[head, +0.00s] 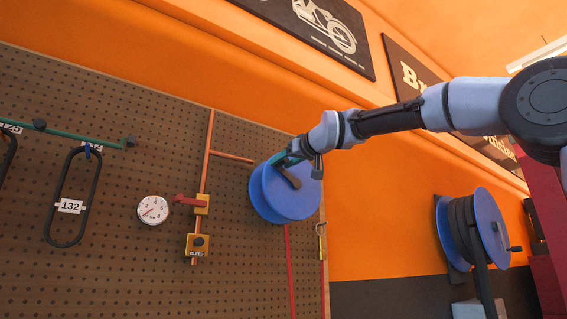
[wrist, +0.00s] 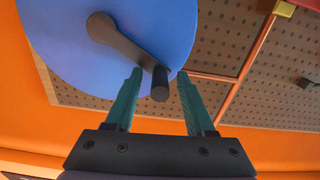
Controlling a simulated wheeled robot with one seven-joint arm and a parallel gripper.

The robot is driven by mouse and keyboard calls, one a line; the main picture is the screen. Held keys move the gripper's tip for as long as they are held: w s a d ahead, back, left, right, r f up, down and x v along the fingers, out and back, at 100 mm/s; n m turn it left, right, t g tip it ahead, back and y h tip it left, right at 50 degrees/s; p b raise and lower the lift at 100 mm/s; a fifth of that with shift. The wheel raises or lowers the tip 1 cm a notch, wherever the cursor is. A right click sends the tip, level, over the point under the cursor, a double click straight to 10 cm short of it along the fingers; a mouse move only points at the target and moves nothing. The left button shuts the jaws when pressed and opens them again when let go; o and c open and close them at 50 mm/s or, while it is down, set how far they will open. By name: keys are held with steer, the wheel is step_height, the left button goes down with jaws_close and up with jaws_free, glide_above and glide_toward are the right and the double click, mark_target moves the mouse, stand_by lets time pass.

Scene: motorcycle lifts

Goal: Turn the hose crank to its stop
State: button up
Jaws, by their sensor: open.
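A blue hose reel (head: 275,200) is mounted at the right end of the pegboard wall. Its dark crank arm (head: 289,177) runs from the hub, and in the wrist view the blue disc (wrist: 70,45) fills the upper left. The crank arm (wrist: 128,42) there runs down and right to a dark cylindrical handle (wrist: 160,84). My gripper (wrist: 158,80) is open, with its two green fingers on either side of the handle and a gap on each side. In the head view my gripper (head: 286,158) is at the reel's upper part and partly hides the crank.
A second blue reel (head: 487,227) with a dark hose hangs on the orange wall at right. Left of the crank reel are a copper pipe (head: 208,150), a red-handled valve (head: 189,200), a gauge (head: 153,210) and a black loop tagged 132 (head: 70,206).

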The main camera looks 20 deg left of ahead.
jaws_close()
stand_by(1.5)
